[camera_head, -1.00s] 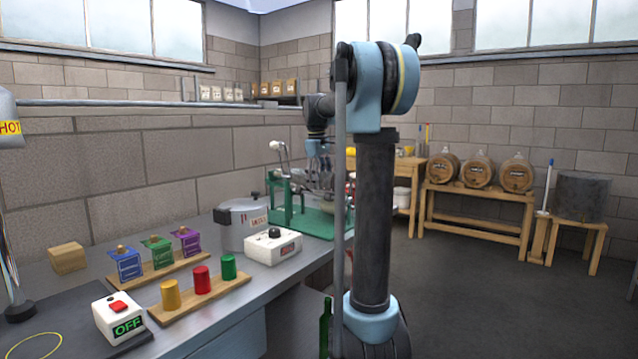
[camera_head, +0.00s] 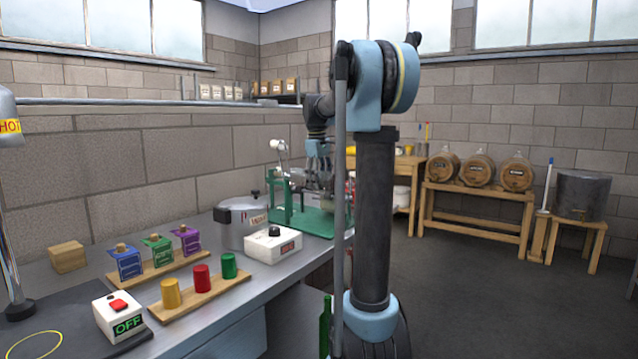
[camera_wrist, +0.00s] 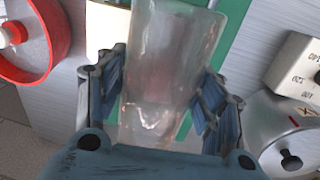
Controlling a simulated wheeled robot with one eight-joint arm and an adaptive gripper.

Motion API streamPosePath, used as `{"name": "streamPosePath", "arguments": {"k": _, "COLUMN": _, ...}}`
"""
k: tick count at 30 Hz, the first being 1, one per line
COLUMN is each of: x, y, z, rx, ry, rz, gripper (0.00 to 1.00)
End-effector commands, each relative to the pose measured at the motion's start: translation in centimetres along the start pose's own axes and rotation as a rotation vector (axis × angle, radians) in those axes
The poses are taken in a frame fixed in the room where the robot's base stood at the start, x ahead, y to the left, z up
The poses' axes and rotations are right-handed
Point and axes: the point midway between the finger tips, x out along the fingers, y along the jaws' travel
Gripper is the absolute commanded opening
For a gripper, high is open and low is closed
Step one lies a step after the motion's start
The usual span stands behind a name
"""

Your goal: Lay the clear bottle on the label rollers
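The clear bottle (camera_wrist: 172,65) fills the middle of the wrist view, see-through, between the fingers of my gripper (camera_wrist: 162,100). Both fingers press against its sides. In the head view my gripper (camera_head: 318,165) is small and hangs over the green labelling stand (camera_head: 308,222) at the bench's far end. The bottle is hard to make out there. The stand's green base (camera_wrist: 238,35) shows below and behind the bottle in the wrist view. The label rollers cannot be told apart in either view; the arm and bottle hide part of the stand.
A red wheel (camera_wrist: 55,45) is left of the gripper in the wrist view. A steel pot (camera_head: 238,232) and a white switch box (camera_head: 273,247) stand close before the stand. A green bottle (camera_head: 325,325) is below.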

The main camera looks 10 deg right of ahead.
Motion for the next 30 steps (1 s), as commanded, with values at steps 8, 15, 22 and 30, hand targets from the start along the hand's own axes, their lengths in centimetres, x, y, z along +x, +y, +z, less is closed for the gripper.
{"name": "streamPosePath", "arguments": {"k": 8, "x": 0.0, "y": 0.0, "z": 0.0, "rx": 0.000, "ry": 0.000, "rz": 0.000, "gripper": 0.82}}
{"name": "streamPosePath", "arguments": {"k": 15, "x": -0.3, "y": 0.0, "z": 0.0, "rx": 0.000, "ry": 0.000, "rz": 0.000, "gripper": 0.82}}
{"name": "streamPosePath", "arguments": {"k": 22, "x": -3.3, "y": 0.0, "z": 0.0, "rx": -0.001, "ry": 0.000, "rz": 0.000, "gripper": 0.82}}
{"name": "streamPosePath", "arguments": {"k": 30, "x": -8.2, "y": 0.1, "z": -0.1, "rx": -0.001, "ry": 0.000, "rz": -0.001, "gripper": 0.82}}
